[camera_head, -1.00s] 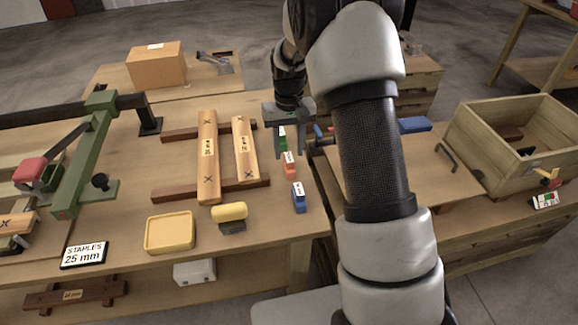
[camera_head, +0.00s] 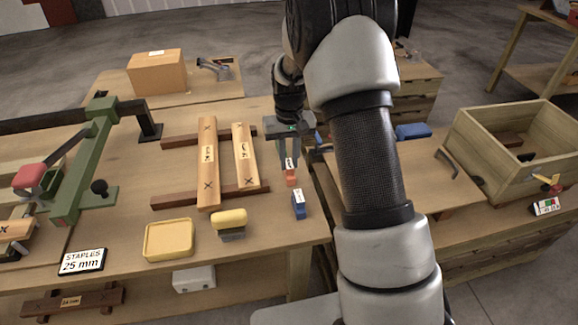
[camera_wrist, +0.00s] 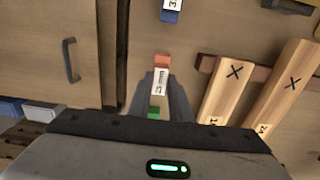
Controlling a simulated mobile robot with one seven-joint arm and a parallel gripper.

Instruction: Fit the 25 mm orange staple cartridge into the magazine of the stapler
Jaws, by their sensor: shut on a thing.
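The orange cartridge (camera_head: 291,178) stands on the table near its right edge, with a white label on top. In the wrist view the orange cartridge (camera_wrist: 161,61) shows a "25 mm" label between my fingers. My gripper (camera_head: 289,164) points down and is shut on it. The blue cartridge (camera_head: 298,206) stands just in front, apart from it; a green cartridge (camera_wrist: 153,112) shows behind it in the wrist view and is hidden by my gripper in the head view. A green bench device (camera_head: 88,165) with a red-topped lever, seemingly the stapler, is at the left; its magazine is unclear.
Two marked wooden bars (camera_head: 208,190) lie on brown rails left of my gripper. A yellow tray (camera_head: 169,241), a yellow-topped block (camera_head: 229,221) and a "STAPLES 25 mm" sign (camera_head: 83,262) are at the front. A wooden crate (camera_head: 487,170) stands right.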

